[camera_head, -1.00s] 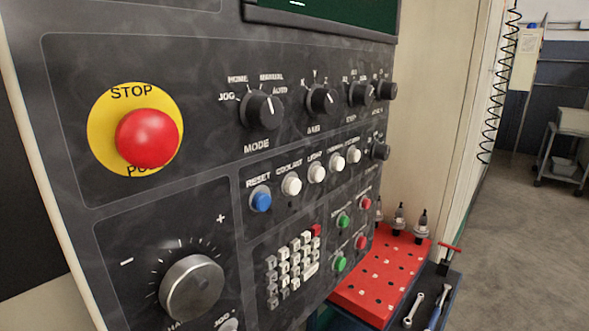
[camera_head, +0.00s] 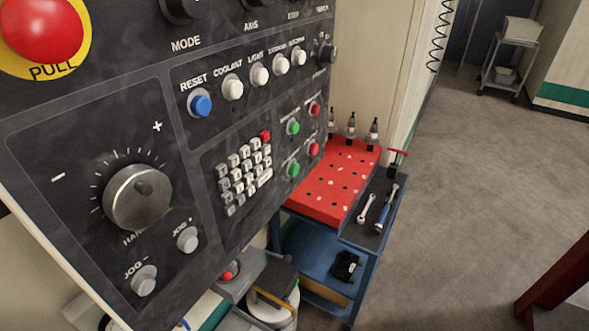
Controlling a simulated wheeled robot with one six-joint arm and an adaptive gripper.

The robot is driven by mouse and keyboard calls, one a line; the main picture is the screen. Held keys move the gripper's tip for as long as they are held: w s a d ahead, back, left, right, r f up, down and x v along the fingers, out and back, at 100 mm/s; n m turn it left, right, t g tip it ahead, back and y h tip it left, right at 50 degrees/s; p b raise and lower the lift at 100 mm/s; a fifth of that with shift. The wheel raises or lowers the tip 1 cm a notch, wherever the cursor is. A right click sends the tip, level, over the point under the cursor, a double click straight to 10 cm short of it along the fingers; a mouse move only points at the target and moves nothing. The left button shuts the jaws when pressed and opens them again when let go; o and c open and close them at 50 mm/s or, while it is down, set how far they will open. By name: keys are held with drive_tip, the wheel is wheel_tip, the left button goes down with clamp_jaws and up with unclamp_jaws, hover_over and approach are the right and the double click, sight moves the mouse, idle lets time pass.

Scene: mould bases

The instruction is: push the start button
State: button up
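The black control panel (camera_head: 90,110) fills the left of the view. Two green buttons sit at its right side, an upper one (camera_head: 293,127) and a lower one (camera_head: 293,170). A red button stands to the right of each, an upper one (camera_head: 315,109) and a lower one (camera_head: 313,149). The labels by these buttons are too small to read, so I cannot tell which is start. My gripper is not in view.
A large red stop button (camera_head: 42,25), a blue reset button (camera_head: 200,103), a keypad (camera_head: 243,172) and a handwheel (camera_head: 138,197) share the panel. A blue cart (camera_head: 320,254) with a red tool rack (camera_head: 330,180) stands beside it. The floor (camera_head: 470,190) at right is open.

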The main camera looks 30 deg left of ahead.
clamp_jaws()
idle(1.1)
